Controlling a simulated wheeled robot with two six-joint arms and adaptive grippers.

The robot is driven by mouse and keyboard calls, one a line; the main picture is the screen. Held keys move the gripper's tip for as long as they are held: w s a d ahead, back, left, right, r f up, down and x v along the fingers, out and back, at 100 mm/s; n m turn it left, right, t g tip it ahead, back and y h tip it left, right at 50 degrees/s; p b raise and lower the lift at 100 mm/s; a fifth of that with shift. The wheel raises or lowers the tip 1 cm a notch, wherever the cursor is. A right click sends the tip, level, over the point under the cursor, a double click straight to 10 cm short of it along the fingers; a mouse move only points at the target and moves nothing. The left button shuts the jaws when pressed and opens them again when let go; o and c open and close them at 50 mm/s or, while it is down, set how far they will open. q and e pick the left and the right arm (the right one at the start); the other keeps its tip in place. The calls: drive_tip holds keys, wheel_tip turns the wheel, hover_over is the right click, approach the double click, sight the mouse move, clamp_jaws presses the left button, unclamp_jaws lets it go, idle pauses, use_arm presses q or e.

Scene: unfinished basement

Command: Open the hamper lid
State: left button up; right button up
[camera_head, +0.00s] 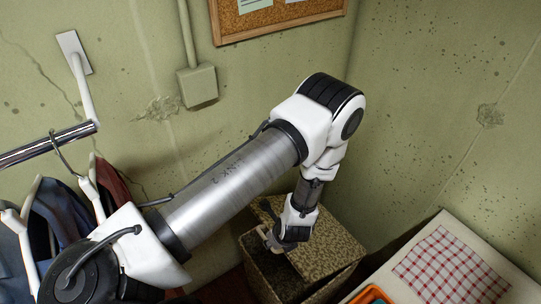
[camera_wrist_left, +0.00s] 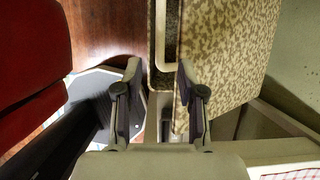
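The hamper (camera_head: 268,279) stands in the wall corner, a box with a mottled tan-and-brown pattern. Its lid (camera_head: 328,248) has the same pattern and seems tilted against the box, with a dark gap along its lower edge; my gripper hides part of it. My left gripper (camera_head: 275,240) is at the lid's left side. In the left wrist view its fingers (camera_wrist_left: 159,72) are apart, with the lid (camera_wrist_left: 232,45) beside and under the right finger. A pale, narrow strip (camera_wrist_left: 156,40) runs between the fingers; I cannot tell whether they touch it. My right gripper is not in view.
A white-topped surface (camera_head: 485,262) with a red-checked cloth (camera_head: 440,262) and an orange item (camera_head: 372,296) stands right of the hamper. A clothes rail (camera_head: 45,146) with hanging clothes (camera_head: 65,215) is at the left. Walls close in behind the hamper.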

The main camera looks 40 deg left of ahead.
use_arm(q)
drive_tip(key=b+x, duration=0.3)
drive_tip(key=x, duration=0.3)
drive_tip(key=shift+w+a+f, duration=0.15)
drive_tip(key=shift+f, duration=0.2)
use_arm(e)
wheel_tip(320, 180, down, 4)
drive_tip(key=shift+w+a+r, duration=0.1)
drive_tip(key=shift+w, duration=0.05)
use_arm(q)
drive_tip(key=shift+r, duration=0.1)
clamp_jaws()
drive_tip(key=shift+r, duration=0.1)
use_arm(e)
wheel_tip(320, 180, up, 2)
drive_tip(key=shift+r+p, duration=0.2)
drive_tip(key=shift+p, duration=1)
use_arm(q)
drive_tip(key=w+d+r, duration=0.3)
drive_tip(key=w+r, duration=0.5)
drive_tip(key=w, duration=0.2)
drive_tip(key=w+d+r+g, duration=0.1)
drive_tip(key=w+d+r, duration=0.2)
drive_tip(key=w+r, duration=0.5)
drive_tip(key=shift+w+d+r, duration=0.2)
drive_tip(key=shift+w, duration=1.4)
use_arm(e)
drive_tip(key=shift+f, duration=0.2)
